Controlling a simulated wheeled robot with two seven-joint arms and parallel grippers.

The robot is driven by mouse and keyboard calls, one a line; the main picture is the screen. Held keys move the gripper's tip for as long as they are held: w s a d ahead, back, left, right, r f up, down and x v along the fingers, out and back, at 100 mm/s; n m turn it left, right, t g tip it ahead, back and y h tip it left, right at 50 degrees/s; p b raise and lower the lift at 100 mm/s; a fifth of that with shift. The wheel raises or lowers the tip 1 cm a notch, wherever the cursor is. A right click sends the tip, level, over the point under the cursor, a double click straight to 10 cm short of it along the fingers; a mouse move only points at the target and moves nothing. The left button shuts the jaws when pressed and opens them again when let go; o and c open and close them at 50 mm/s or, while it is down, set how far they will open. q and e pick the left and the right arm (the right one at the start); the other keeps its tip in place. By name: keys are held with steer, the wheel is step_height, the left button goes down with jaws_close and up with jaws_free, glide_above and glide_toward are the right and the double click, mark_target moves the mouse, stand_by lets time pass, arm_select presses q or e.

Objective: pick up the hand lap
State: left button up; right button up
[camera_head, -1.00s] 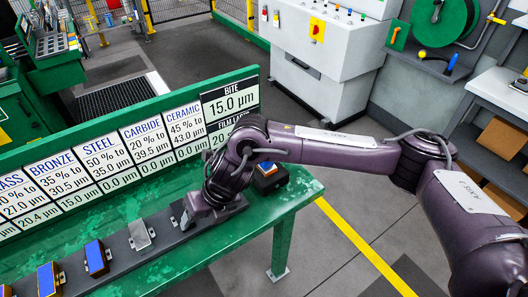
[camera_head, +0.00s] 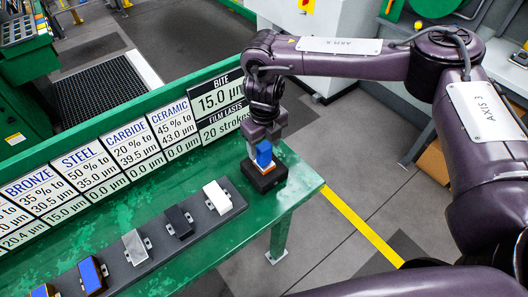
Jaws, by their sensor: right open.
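A small block with a blue face (camera_head: 264,154), which I take to be the hand lap, sits on a black base (camera_head: 265,178) near the right end of the green bench. My right gripper (camera_head: 262,148) points down at it from directly above, with its jaws open. The fingertips are at the block's upper part and partly hide it. I cannot tell whether they touch it. My left gripper is not in view.
On the green bench (camera_head: 185,190), a dark rail (camera_head: 157,237) holds several blocks, among them a white one (camera_head: 217,196), a black one (camera_head: 178,221) and a silver one (camera_head: 135,246). A sign board (camera_head: 215,100) with printed values stands along the bench's back edge.

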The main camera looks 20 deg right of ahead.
step_height(320, 180, down, 3)
steer(key=shift+f+p, duration=0.1)
steer(key=shift+p, duration=0.5)
steer(key=shift+w+f, duration=0.2)
steer(key=shift+f, duration=0.05)
steer(key=shift+s+r, duration=0.1)
steer(key=shift+s, duration=0.05)
steer(key=c, duration=1.2)
